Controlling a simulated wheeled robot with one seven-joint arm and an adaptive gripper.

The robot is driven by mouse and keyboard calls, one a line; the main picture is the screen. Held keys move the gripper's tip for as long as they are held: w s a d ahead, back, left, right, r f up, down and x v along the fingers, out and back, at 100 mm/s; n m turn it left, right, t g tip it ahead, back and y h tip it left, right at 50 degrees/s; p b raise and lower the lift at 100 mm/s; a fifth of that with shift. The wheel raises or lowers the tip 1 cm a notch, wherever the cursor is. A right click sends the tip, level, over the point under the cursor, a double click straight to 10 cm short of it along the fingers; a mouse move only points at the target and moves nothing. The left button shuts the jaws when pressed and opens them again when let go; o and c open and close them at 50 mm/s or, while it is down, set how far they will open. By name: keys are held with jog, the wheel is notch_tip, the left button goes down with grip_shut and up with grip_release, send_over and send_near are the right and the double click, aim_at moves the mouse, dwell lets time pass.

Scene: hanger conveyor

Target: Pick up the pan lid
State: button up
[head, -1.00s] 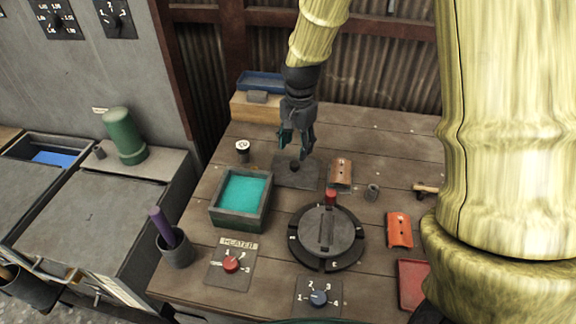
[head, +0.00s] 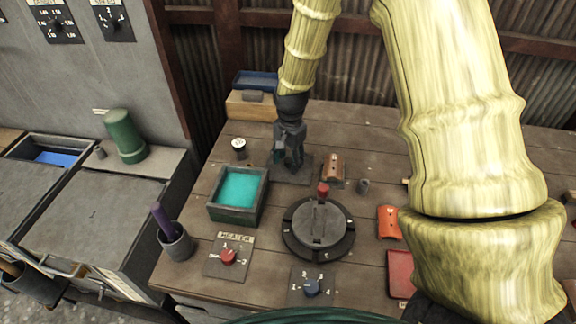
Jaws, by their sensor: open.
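A dark, flat, square plate (head: 294,177), which looks like the pan lid, lies on the wooden table behind and right of a square pan (head: 238,196) with teal contents. My gripper (head: 288,162) points down right at the plate, its fingertips close above it and open. The fingers hide the small dark knob at the plate's middle. I cannot tell whether the fingers are around the knob or touch it.
A round dark device (head: 319,228) with a red-tipped lever stands in front. A white spool (head: 239,148) and a copper-coloured curved piece (head: 333,166) flank the plate. A wooden box (head: 250,105) stands behind. A heater dial (head: 227,256) sits at the front.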

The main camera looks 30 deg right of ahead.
jog(key=shift+s+r, duration=0.2)
jog(key=shift+s, duration=0.1)
jog(key=shift+c, duration=0.4)
jog(key=shift+w+f, duration=0.15)
jog(key=shift+w, duration=0.05)
jog(key=c, duration=0.7)
jog(key=shift+s, duration=0.1)
jog(key=c, duration=0.3)
